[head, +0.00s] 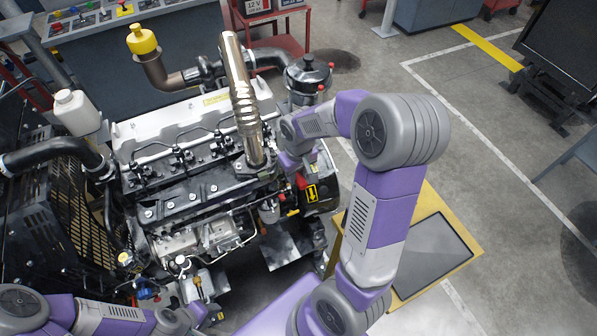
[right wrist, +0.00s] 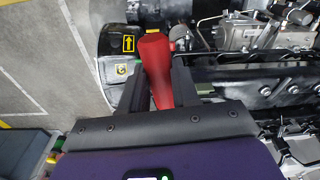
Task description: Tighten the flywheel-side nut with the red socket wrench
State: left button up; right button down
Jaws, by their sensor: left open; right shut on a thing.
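The red socket wrench (right wrist: 155,62) is between the two dark fingers of my right gripper (right wrist: 158,88), which is shut on its red handle. Its far end points at the engine beside the black flywheel housing (right wrist: 118,45). The socket end and the nut cannot be made out. In the head view my right gripper (head: 298,172) is at the right end of the engine (head: 190,190), above the flywheel housing (head: 318,195) with its yellow arrow label; my arm partly hides this area. My left gripper (head: 192,316) is open at the bottom left, in front of the engine.
A tall metal exhaust pipe (head: 242,95) rises close to the left of my right gripper. A black canister (head: 307,75) stands behind it. A black radiator frame (head: 60,220) is at the left. Open floor (head: 480,150) lies to the right.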

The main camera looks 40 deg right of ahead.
jog(key=shift+w+r+p, duration=0.15)
jog(key=shift+r+p, duration=0.15)
jog(key=shift+r, duration=0.5)
notch_tip(320, 180, up, 7)
jog(key=p, duration=0.6)
jog(key=shift+f, duration=0.1)
